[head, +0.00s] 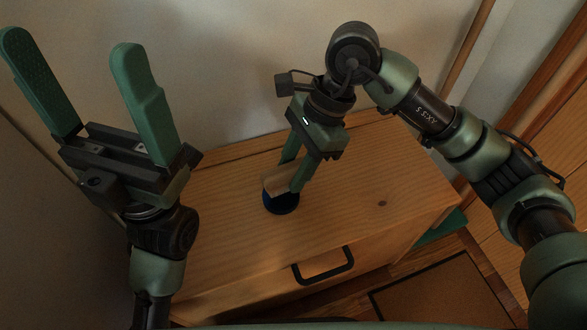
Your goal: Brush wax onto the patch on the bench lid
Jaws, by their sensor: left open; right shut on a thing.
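The wooden bench (340,215) stands below my arms, with its pale lid facing up and a dark handle (323,266) at its front. My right gripper (289,178) points down over the middle of the lid and is shut on a small wooden piece, which looks like the brush (276,181). A round dark blue thing (281,204) shows directly under the wooden piece; I cannot tell whether it is the brush's head or the patch on the lid. Whether it touches the lid is also unclear. My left gripper (72,44) is open and empty, raised at the left with its fingers upward.
A pale wall stands close behind the bench. A framed brown mat or panel (435,292) lies on the wooden floor at the lower right, and something green (442,226) shows beside the bench's right end. The right part of the lid is clear.

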